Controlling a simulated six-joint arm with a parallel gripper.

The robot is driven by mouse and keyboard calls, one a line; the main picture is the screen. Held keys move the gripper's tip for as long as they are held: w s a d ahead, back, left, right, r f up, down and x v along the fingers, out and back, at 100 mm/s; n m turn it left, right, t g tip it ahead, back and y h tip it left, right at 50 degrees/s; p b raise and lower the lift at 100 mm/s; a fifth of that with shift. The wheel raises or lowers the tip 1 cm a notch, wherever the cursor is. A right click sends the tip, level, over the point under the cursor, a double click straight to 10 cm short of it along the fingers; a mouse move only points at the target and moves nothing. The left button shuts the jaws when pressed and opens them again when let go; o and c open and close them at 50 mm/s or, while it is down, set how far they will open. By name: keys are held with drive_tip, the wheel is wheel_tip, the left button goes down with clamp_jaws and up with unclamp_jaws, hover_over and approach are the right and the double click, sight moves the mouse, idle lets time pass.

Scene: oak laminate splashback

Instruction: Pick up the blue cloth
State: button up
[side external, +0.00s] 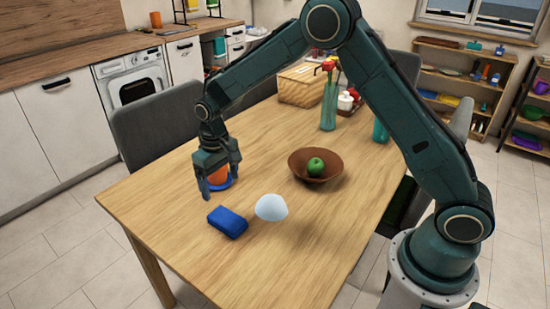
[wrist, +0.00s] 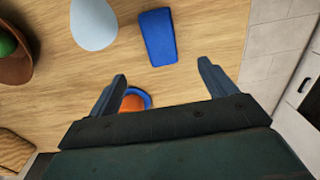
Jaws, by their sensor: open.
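The blue cloth (side external: 228,221), a folded rectangular block, lies on the wooden table near its front edge. It also shows in the wrist view (wrist: 158,37), at the top, beyond my fingertips. My gripper (side external: 221,180) is open and empty above the table, behind and slightly left of the cloth in the side view. In the wrist view my gripper (wrist: 163,70) has its two fingers spread wide, with bare table between them and the cloth ahead. The fingers appear apart from the cloth.
An orange item (wrist: 133,104) in a blue dish (wrist: 146,96) is partly hidden by my gripper. A pale rounded object (side external: 271,207) stands right of the cloth. A brown bowl (side external: 299,171) holds a green apple (side external: 316,166). Vases and a basket (side external: 300,87) stand farther back.

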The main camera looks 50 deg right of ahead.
hover_over(226, 217)
drive_tip(key=shift+f, duration=3.95)
drive_tip(key=shift+f, duration=0.1)
drive_tip(key=shift+a+f, duration=0.1)
drive_tip(key=shift+f, duration=2.4)
drive_tip(key=c, duration=1.1)
